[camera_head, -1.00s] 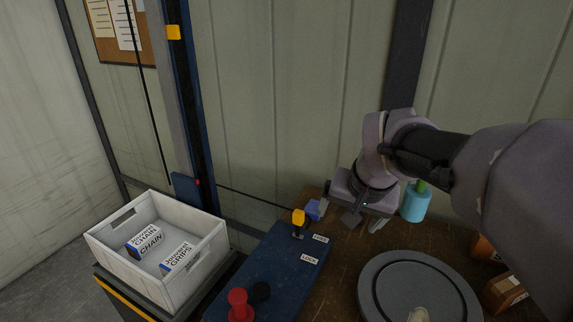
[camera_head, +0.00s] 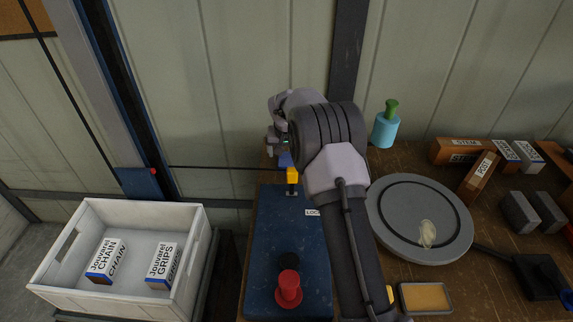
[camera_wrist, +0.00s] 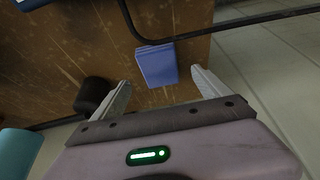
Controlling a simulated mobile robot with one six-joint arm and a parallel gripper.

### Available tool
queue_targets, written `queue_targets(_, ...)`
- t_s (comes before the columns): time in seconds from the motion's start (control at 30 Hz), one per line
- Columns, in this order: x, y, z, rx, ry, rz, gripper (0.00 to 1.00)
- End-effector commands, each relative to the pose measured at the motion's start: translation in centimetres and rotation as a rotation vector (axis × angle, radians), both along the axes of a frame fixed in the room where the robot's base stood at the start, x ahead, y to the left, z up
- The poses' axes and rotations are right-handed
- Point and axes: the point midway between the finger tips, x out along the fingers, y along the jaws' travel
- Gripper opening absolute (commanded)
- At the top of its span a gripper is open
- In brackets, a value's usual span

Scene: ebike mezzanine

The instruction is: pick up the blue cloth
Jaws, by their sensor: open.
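The blue cloth (camera_wrist: 157,65) looks like a small folded blue block on the brown worn bench top, near its edge, in the wrist view. In the head view only a small bit of the cloth (camera_head: 285,160) shows past my arm, behind the yellow-topped lever. My gripper (camera_wrist: 161,82) is open and empty. Its two fingers stand apart to either side of the cloth's near end in the wrist view, and I cannot tell the height between them. In the head view my arm hides most of the gripper.
A dark cylinder (camera_wrist: 92,95) is close to the left finger. A teal bottle (camera_head: 385,130) stands at the back. A blue panel (camera_head: 265,235) with a red knob (camera_head: 288,288), a grey round plate (camera_head: 390,222) and a white crate (camera_head: 185,285) are around. A dark bar (camera_wrist: 265,17) crosses beyond the cloth.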

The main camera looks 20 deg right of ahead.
Motion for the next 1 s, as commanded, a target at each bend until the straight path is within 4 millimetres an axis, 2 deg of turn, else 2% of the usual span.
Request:
queue_targets(0.2,1.4,-0.7,-3.9,0.000,0.000,0.000,0.87)
queue_targets(0.3,1.9,-0.8,-4.9,0.002,-0.001,0.001,0.87)
queue_targets(0.53,2.0,-0.9,-5.0,0.001,-0.002,0.001,0.87)
queue_targets(0.57,2.0,-0.9,-5.0,0.001,-0.002,0.001,0.83)
queue_targets(0.87,2.0,-0.9,-5.0,0.001,-0.002,0.001,0.24)
queue_targets(0.9,2.0,-0.9,-5.0,0.001,-0.002,0.001,0.21)
queue_targets(1.0,2.0,-0.9,-5.0,0.001,-0.002,0.001,0.21)
